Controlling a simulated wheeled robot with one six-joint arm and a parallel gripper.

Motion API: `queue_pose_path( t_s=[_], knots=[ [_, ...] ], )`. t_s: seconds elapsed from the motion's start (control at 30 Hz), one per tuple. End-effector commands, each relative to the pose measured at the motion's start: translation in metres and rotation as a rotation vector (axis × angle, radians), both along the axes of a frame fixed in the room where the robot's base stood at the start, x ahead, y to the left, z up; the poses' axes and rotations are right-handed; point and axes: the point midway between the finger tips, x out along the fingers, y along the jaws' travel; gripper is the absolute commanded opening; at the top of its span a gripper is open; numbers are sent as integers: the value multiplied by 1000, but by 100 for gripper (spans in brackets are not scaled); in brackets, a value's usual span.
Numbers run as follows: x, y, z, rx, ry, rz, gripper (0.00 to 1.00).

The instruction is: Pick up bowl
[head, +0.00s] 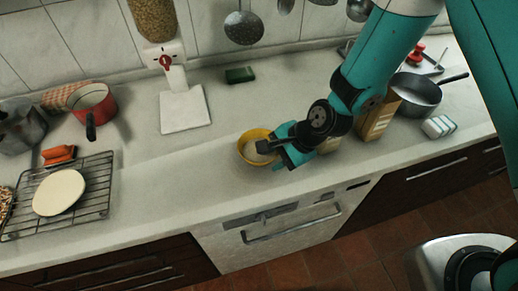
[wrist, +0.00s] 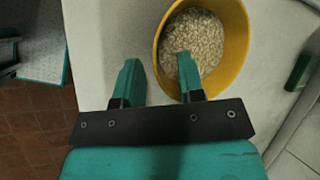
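The yellow bowl (head: 244,148) stands on the pale counter, left of my gripper (head: 272,151) in the head view. In the wrist view the bowl (wrist: 236,45) holds pale grains or flakes. My gripper (wrist: 158,62) is open, with a gap between its two teal fingers. One finger appears over the inside of the bowl and the other outside it, with the near rim between them. I cannot tell whether either finger touches the wall. In the head view my gripper covers the bowl's right side.
A brown box (head: 377,120) and a grey saucepan (head: 419,92) stand to the right. A green sponge (head: 240,75) lies behind the bowl. A white dispenser base (head: 184,108), a red pot (head: 95,104) and a wire rack (head: 97,188) are to the left. Counter left of the bowl is clear.

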Motion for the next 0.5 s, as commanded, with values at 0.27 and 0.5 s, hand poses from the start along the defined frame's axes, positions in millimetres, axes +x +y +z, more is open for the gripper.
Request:
queue_pose_path(
  t_s=[0.27,0.5],
  knots=[
    [2,7,-11,1,-2,0,36],
    [2,7,-11,1,-1,0,4]
  ],
)
